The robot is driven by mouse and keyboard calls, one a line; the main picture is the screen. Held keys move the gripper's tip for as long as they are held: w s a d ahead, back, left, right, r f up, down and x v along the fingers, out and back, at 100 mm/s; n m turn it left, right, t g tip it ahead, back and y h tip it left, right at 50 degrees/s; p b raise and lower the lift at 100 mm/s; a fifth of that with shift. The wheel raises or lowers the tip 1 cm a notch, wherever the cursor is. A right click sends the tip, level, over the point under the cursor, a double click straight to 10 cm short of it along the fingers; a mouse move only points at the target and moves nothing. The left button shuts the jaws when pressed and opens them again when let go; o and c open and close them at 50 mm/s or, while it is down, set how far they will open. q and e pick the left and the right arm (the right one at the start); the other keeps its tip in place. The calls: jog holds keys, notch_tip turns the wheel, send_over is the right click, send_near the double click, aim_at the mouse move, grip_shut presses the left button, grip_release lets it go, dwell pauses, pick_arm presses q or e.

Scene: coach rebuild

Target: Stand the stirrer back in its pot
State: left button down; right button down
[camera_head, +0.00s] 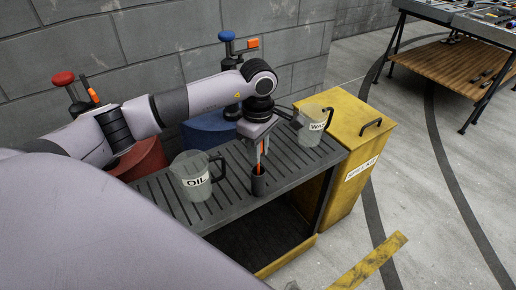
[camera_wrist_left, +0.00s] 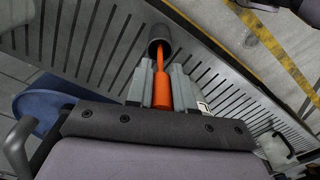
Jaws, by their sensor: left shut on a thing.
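The orange stirrer (camera_wrist_left: 160,78) is held in my left gripper (camera_wrist_left: 161,92), which is shut on it. In the left wrist view its far end reaches into the mouth of the dark grey pot (camera_wrist_left: 159,35). In the head view my left gripper (camera_head: 262,150) is above the pot (camera_head: 258,184), and the stirrer (camera_head: 257,169) runs down to the pot's mouth, nearly upright. The pot stands on the slotted grey bench top. Its inside is hidden, so I cannot tell how deep the stirrer sits. My right gripper is not in view.
A clear OIL jug (camera_head: 193,180) stands left of the pot; a WATER jug (camera_head: 312,130) stands behind right on the slotted bench (camera_head: 160,190). A yellow bin (camera_head: 352,135) adjoins the bench's right end. Red (camera_head: 140,158) and blue (camera_head: 205,130) drums stand behind.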

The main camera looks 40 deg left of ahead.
pick_arm(q)
jog(key=shift+f, duration=0.15)
jog(key=c, duration=1)
grip_release()
